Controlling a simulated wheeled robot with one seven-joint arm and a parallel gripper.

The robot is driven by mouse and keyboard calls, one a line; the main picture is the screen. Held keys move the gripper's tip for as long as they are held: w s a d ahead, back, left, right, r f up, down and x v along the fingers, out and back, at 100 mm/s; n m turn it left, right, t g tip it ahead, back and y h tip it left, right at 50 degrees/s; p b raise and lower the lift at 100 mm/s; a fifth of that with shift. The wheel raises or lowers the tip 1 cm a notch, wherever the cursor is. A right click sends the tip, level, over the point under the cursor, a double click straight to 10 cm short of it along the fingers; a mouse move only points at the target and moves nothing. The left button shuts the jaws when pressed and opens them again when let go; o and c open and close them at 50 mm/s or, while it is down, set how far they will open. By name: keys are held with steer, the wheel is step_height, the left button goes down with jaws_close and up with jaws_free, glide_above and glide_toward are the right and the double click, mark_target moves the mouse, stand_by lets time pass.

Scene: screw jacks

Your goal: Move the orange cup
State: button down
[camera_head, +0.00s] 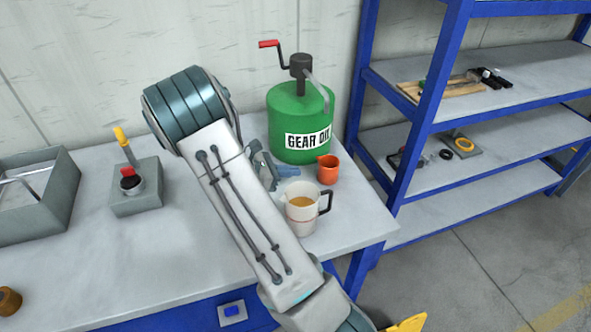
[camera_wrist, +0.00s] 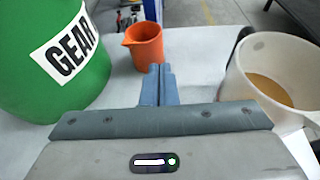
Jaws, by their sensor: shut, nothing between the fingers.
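The orange cup (camera_head: 327,170) stands upright on the workbench near its right end, in front of the green gear oil can. In the wrist view the orange cup (camera_wrist: 145,47) is straight ahead, just beyond my fingertips. My gripper (camera_wrist: 158,72) is shut and empty, with its blue-grey fingers together. It points toward the lower part of the cup; whether it touches cannot be told. In the head view my gripper (camera_head: 292,171) is left of the cup, low over the bench, partly hidden by my arm.
The green gear oil can (camera_head: 300,110) with a red-handled crank stands behind the cup. A white measuring jug (camera_head: 301,215) with amber liquid stands in front of it. Both flank my gripper closely. A blue shelf rack (camera_head: 440,100) stands to the right, past the bench edge.

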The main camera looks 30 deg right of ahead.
steer(key=p, duration=0.2)
glide_toward(335, 169)
steer(key=s+d, duration=0.1)
steer(key=d, duration=0.4)
steer(key=shift+d+f, duration=0.25)
steer(key=shift+a+f, duration=0.1)
steer(key=shift+f, duration=0.35)
steer(key=shift+a+f, duration=0.1)
steer(key=shift+f, duration=0.05)
